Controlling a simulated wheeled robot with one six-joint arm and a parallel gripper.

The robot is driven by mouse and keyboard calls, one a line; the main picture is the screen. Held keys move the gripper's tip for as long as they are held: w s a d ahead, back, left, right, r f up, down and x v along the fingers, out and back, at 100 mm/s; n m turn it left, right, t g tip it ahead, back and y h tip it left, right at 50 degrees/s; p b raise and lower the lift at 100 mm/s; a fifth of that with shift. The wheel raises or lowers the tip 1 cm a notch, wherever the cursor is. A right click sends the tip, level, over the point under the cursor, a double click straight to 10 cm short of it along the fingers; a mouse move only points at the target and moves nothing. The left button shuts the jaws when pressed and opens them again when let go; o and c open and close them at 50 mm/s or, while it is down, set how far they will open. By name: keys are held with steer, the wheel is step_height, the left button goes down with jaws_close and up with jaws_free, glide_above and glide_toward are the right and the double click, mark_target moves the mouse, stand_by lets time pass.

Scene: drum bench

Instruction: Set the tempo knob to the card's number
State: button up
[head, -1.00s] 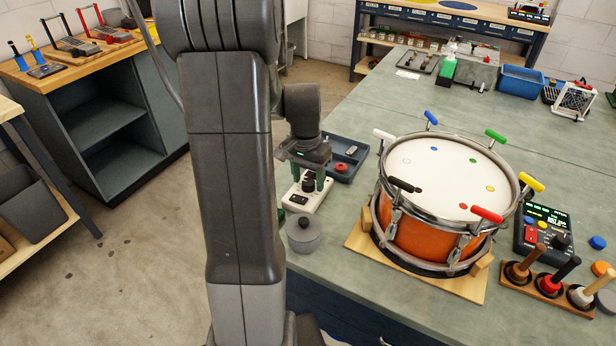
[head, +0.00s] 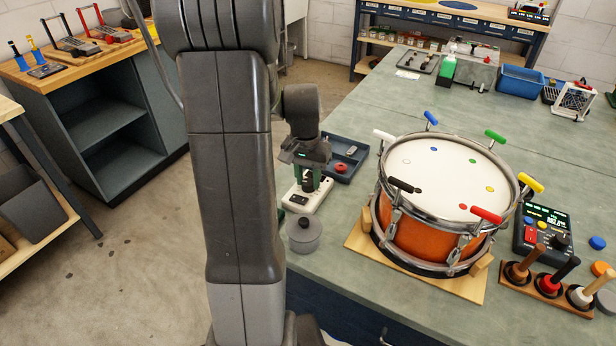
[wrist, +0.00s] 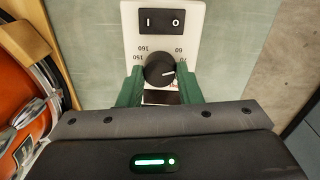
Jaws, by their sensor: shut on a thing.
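The tempo knob (wrist: 160,70) is black and round with a white pointer line, on a white box (wrist: 131,18) with an I/O switch. In the wrist view its pointer points to the right, near the 70 mark; the exact value cannot be told. Marks 150 and 160 are at the left, 60 and 70 at the right. My gripper (wrist: 158,88) has its green fingers on either side of the knob, shut on it. In the head view my gripper (head: 309,182) points down over the white box (head: 301,199). I cannot make out a card with a readable number.
A grey lidded pot (head: 304,236) stands just in front of the box. A blue-grey tray (head: 345,162) lies behind it. An orange drum (head: 420,235) on a wooden base stands to the right. Mallets in a wooden rack (head: 548,283) are farther right.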

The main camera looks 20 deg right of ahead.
mark_target(305, 181)
steer(key=o, duration=1)
steer(key=shift+c, duration=0.2)
steer(key=shift+r, duration=0.1)
step_height(305, 181, up, 14)
steer(key=shift+w+a+f+p, duration=0.2)
steer(key=shift+w+a+p, duration=0.05)
steer(key=shift+a+p, duration=0.1)
steer(key=f, duration=1.3)
steer(key=shift+s+d+f+b, duration=0.25)
steer(key=shift+s+d+b, duration=0.05)
steer(key=shift+b, duration=0.05)
steer(key=shift+f, duration=0.25)
steer(key=shift+r+m, duration=0.1)
steer(key=shift+m, duration=0.5)
